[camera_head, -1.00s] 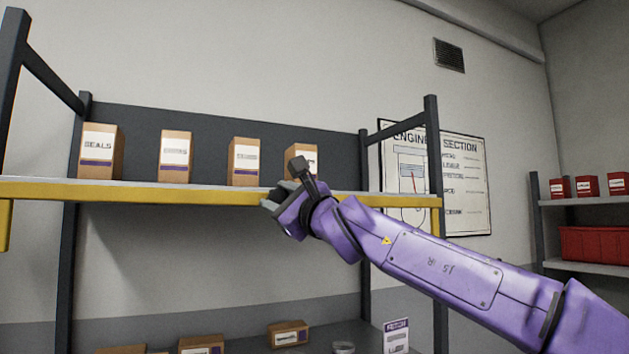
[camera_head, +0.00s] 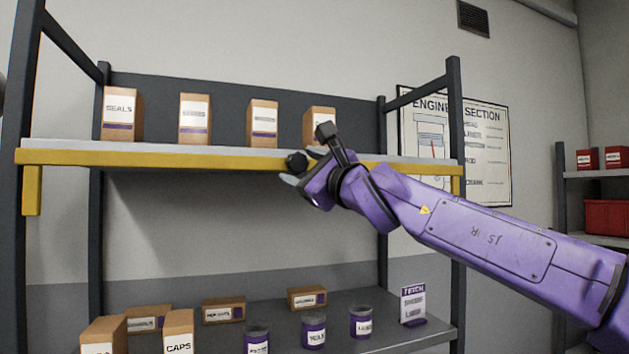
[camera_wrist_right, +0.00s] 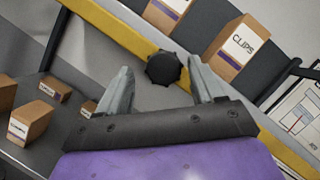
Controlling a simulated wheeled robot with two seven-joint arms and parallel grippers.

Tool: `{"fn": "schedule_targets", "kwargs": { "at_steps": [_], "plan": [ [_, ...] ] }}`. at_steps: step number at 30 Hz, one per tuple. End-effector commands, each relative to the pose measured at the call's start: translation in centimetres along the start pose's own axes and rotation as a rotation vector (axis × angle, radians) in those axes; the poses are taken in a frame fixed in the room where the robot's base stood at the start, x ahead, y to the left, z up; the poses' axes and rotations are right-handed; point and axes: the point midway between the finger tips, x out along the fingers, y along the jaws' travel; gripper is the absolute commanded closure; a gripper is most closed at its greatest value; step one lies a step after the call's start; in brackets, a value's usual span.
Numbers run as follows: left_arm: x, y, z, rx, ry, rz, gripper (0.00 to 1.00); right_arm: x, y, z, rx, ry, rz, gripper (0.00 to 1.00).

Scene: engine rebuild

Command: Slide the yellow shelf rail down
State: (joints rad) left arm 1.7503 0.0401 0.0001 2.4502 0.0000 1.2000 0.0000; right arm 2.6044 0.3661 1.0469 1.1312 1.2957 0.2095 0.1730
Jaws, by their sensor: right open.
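The yellow shelf rail (camera_head: 160,159) runs along the front edge of the upper shelf in the head view. It also crosses the right wrist view diagonally (camera_wrist_right: 118,31). A black knob (camera_head: 297,161) sits on the front of the rail. My right gripper (camera_head: 296,172) is in front of the rail, close to the knob. In the right wrist view its two grey fingers (camera_wrist_right: 163,82) are spread apart, with the knob (camera_wrist_right: 163,69) showing between and just beyond their tips. I cannot tell whether they touch it. My left gripper is out of view.
Several cartons stand on the upper shelf, including the SEALS box (camera_head: 122,114). The lower shelf (camera_head: 275,313) holds cartons, jars and a small sign (camera_head: 413,305). Dark uprights (camera_head: 455,120) frame the rack. Red bins stand on another rack (camera_head: 607,217) at right.

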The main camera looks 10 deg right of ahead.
Motion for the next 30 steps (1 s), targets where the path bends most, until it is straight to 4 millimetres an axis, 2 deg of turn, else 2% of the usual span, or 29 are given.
{"fn": "schedule_targets", "kwargs": {
  "at_steps": [1, 3, 6, 10, 14, 27, 29, 30],
  "plan": [
    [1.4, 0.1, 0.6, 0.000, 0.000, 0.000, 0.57, -1.6, 0.4, -0.5, -0.001, -0.003, -0.002, 0.33],
    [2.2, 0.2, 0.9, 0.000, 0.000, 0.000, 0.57, -3.4, 0.5, -0.5, 0.000, -0.003, -0.001, 0.33],
    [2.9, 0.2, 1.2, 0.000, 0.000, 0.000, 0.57, -5.6, 0.4, -0.3, 0.000, -0.003, -0.001, 0.33],
    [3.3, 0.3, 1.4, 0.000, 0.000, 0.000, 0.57, -7.4, 0.3, -0.2, 0.000, -0.001, 0.001, 0.33],
    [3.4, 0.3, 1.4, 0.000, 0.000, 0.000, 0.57, -8.1, 0.2, -0.1, -0.001, -0.001, 0.001, 0.33],
    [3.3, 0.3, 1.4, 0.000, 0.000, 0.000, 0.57, -8.1, 0.2, -0.1, -0.003, 0.002, 0.001, 0.33],
    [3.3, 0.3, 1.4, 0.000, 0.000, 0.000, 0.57, -8.1, 0.0, -0.7, -0.009, 0.031, -0.007, 0.33],
    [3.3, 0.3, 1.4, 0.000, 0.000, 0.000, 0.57, -8.1, 0.6, -1.5, -0.049, 0.072, -0.010, 0.33]
  ]
}}
